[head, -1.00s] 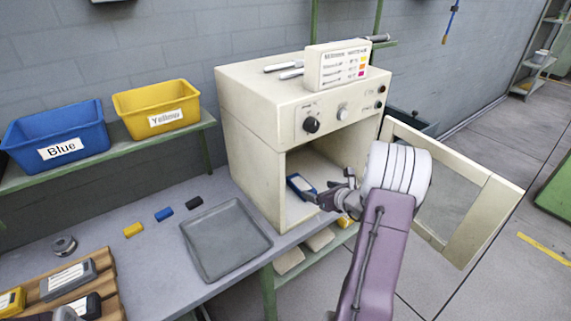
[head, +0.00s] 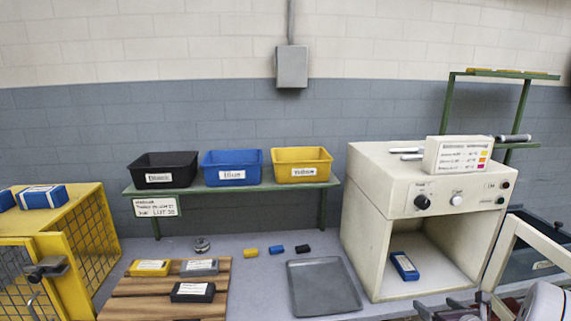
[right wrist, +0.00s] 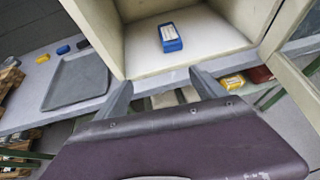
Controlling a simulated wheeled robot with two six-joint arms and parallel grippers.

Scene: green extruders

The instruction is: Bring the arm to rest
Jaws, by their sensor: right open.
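My right gripper (head: 455,311) shows at the bottom right edge of the head view, partly cut off, in front of and below the oven opening. In the right wrist view its two fingers (right wrist: 163,88) are spread apart with nothing between them. The cream oven (head: 378,225) stands open on the bench. A blue labelled block (head: 404,266) lies on the oven floor, apart from the gripper; it also shows in the right wrist view (right wrist: 170,38). My left gripper does not show.
The open oven door (head: 510,255) juts out at the right, close to my right arm. A grey tray (head: 323,287) lies left of the oven. Wooden board (head: 130,308) with labelled blocks, and black, blue and yellow bins on a shelf, are farther left. A yellow mesh cage (head: 70,287) stands far left.

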